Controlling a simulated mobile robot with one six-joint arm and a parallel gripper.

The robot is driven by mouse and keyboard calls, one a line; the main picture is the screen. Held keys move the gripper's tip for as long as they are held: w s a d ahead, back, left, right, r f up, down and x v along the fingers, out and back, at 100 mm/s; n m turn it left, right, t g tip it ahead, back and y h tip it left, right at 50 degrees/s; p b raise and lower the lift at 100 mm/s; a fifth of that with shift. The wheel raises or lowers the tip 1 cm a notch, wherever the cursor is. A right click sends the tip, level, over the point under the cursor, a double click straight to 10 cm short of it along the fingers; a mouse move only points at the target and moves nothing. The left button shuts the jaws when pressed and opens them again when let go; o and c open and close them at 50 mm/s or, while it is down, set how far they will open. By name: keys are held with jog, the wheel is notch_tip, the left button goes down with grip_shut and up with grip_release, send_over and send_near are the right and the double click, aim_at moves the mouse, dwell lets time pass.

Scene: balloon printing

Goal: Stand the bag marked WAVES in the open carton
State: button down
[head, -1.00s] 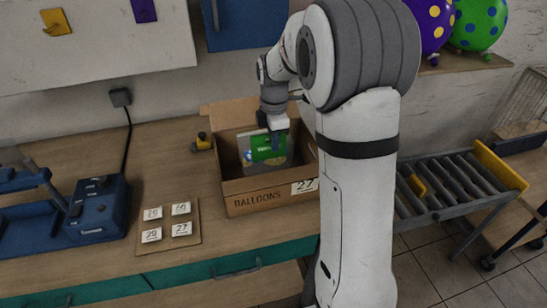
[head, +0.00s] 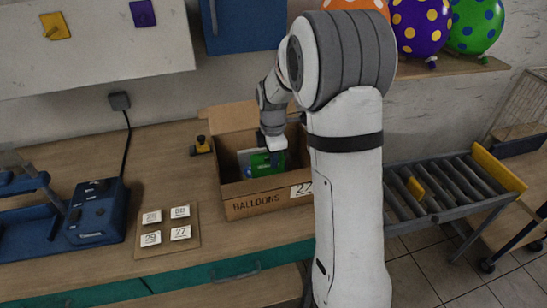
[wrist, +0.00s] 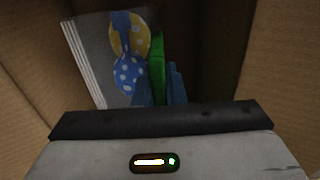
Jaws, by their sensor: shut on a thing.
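The open carton (head: 255,203), a brown cardboard box marked BALLOONS, stands on the workbench with its back flap up. My gripper (head: 272,158) is inside its mouth, pointing down. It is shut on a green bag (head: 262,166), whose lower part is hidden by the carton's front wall. In the wrist view the green bag (wrist: 157,68) shows edge-on between blue fingers. Beside it, to the left, are greyish packs with a balloon picture (wrist: 128,55). I cannot read the word WAVES on the bag.
A label plate (head: 168,230) with several number tags lies left of the carton, beside a blue device (head: 97,215). A small yellow-and-black object (head: 201,146) is at the carton's back left. A roller conveyor (head: 440,190) is to the right.

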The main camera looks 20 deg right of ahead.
jog(key=c, duration=1.5)
grip_release()
jog(key=shift+f, duration=0.15)
notch_tip(320, 180, up, 12)
jog(key=shift+r, duration=0.1)
jog(key=s+a+m+t, duration=0.1)
jog(key=s+m+t, duration=0.2)
jog(key=s+m, duration=1.5)
jog(key=shift+s+a, duration=0.3)
jog(key=shift+s, duration=3.45)
